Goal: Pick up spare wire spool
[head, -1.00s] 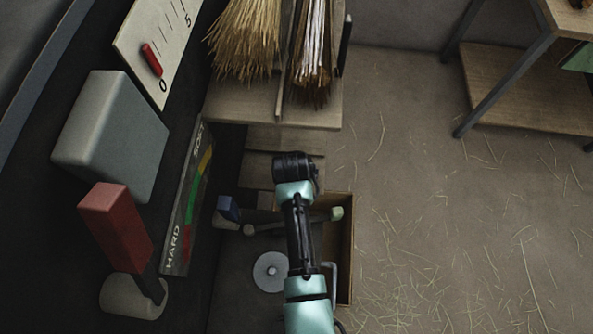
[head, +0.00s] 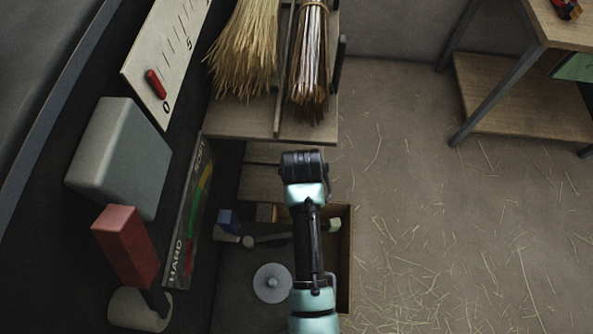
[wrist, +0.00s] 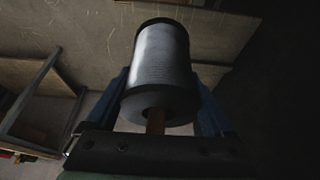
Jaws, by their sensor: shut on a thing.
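The spare wire spool (wrist: 160,65) is a grey wound cylinder with dark end flanges, seen large in the wrist view. My gripper (wrist: 160,100) has one blue finger on each side of the spool and is shut on it. A brown stub shows below the spool's near flange, between the fingers. In the head view my arm reaches up the picture past the open box; the fingers and the spool are hidden there.
A box (head: 344,262) stands beside my arm, partly covered by it. A pale disc (head: 272,283) lies to the left. Broom bundles (head: 309,65) stand on a shelf (head: 240,122) ahead. A red-handled lever (head: 125,245) is at left. The straw-littered floor (head: 430,220) at right is open.

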